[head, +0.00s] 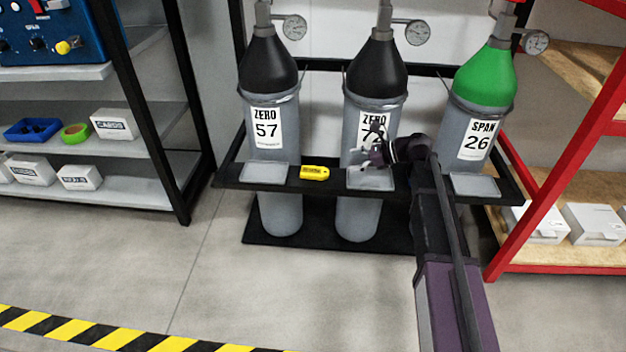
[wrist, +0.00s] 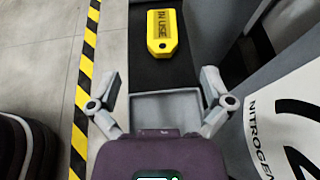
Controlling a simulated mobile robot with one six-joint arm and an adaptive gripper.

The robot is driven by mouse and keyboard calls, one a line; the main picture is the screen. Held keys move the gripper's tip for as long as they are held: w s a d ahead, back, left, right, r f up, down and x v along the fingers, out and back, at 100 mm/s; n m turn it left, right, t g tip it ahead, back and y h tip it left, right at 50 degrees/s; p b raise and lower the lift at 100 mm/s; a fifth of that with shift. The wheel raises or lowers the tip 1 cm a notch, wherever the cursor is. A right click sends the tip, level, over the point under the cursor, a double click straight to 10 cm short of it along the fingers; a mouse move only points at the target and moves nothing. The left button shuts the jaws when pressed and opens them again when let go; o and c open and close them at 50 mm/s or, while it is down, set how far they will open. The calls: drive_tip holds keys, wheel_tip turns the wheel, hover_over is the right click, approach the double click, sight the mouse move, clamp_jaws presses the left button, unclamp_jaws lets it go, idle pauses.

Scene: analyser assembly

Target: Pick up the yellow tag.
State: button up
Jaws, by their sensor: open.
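The yellow tag (head: 314,173) lies flat on the black shelf bar in front of the gas cylinders, between the left and middle grey trays. In the wrist view the tag (wrist: 162,33) reads "IN USE" and lies ahead of my gripper, beyond a grey tray. My gripper (wrist: 158,84) is open and empty, its two fingers spread either side of that tray. In the head view my gripper (head: 372,150) is in front of the middle cylinder, to the right of the tag and apart from it.
Cylinders ZERO 57 (head: 272,108), a second ZERO (head: 352,110) and green-topped SPAN 26 (head: 480,100) stand close behind the bar (head: 232,180). Grey trays (head: 266,173) sit on it. Shelving stands left, a red rack (head: 560,150) right. The floor in front is clear.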

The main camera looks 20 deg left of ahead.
drive_tip(key=shift+a, duration=0.1)
idle(0.3)
drive_tip(key=b, duration=0.3)
approach(308, 170)
drive_tip(key=shift+x, duration=2.2)
drive_tip(key=shift+s, duration=0.1)
drive_tip(key=shift+b+x, duration=1.2)
drive_tip(key=shift+x, duration=1.35)
drive_tip(key=c, duration=1.1)
